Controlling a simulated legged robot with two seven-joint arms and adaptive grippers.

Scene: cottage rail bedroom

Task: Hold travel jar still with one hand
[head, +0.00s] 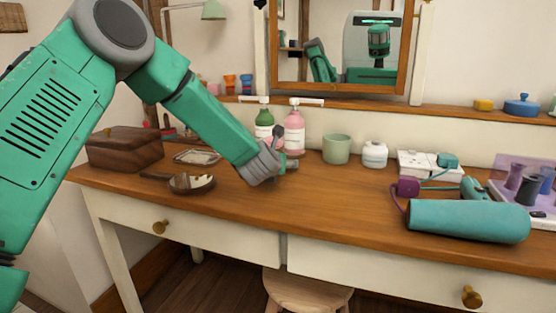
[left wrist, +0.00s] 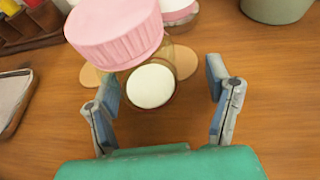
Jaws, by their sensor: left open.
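My left gripper (head: 270,163) is over the desk in front of the pump bottles. In the left wrist view its two fingers (left wrist: 168,104) are apart and open. A small round jar with a pale top (left wrist: 151,86), apparently the travel jar, stands between and just beyond them, with visible space on both sides. A pink ribbed, lid-like piece (left wrist: 115,38) looms above and left of it, partly covering the view. I cannot tell what supports this piece. In the head view my gripper seems to hide the jar. My right gripper is not in view.
A green pump bottle (head: 264,122) and a pink one (head: 294,135) stand behind my gripper, with a green cup (head: 336,149) and a white jar (head: 375,154) to the right. A teal cylinder (head: 468,221) lies front right.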

